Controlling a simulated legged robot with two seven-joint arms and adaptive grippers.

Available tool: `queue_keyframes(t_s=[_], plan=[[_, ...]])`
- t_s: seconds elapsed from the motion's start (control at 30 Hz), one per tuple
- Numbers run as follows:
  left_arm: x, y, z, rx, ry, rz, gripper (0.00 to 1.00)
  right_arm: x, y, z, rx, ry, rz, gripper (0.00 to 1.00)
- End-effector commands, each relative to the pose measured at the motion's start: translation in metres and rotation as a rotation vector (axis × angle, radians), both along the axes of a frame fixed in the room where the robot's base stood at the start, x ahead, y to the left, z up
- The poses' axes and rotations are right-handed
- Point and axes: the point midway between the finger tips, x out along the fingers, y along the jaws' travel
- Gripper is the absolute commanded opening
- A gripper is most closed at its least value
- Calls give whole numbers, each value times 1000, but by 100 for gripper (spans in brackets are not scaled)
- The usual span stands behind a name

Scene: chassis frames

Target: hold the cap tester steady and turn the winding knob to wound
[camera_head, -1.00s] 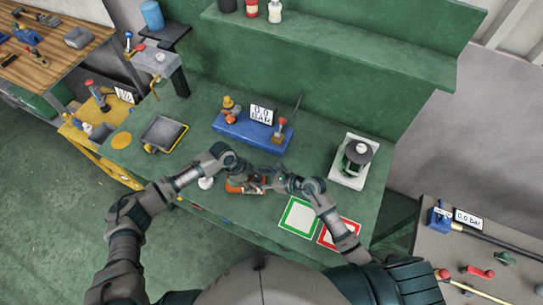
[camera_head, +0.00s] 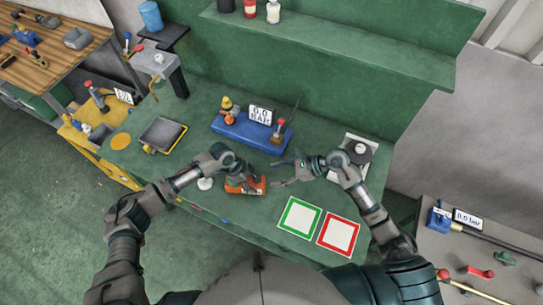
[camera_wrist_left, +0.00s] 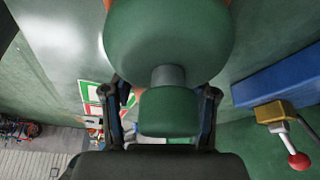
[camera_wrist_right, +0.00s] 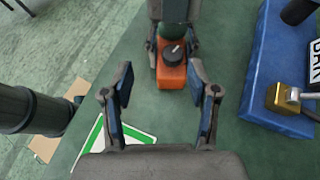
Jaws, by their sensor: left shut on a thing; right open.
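The cap tester is an orange block (camera_head: 256,186) on the green bench, with a green rounded part (camera_wrist_left: 168,45) behind it. My left gripper (camera_head: 238,181) is shut on the tester's green part, which fills much of the left wrist view. In the right wrist view the orange body (camera_wrist_right: 171,77) shows ahead, with the black winding knob (camera_wrist_right: 174,54) on top and a pale pointer mark on it. My right gripper (camera_wrist_right: 163,85) is open and empty, a short way from the knob and not touching it. The tester's far end is hidden by my left gripper.
A blue gauge block (camera_head: 245,131) reading 0.0 bar stands behind the tester. Green-framed (camera_head: 300,217) and red-framed (camera_head: 339,234) white squares lie at the front right. A grey tray (camera_head: 161,135) lies left.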

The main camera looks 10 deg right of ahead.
Motion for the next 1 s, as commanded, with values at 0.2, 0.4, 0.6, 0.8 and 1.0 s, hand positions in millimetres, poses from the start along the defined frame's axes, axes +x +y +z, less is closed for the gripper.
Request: queue_keyframes(t_s=[0.2,0.4,0.6,0.8,1.0], plan=[[0,0,0,1,-1,0,7,9,24,18,-159,7,139,60],[-1,-1,0,2,-1,1,7,18,30,32,-350,13,227,60],[-1,-1,0,2,-1,0,7,28,25,45,-537,14,262,60],[-1,-1,1,2,-1,0,7,35,18,53,-646,15,265,60],[-1,-1,1,2,-1,0,7,36,16,55,-672,15,264,60]])
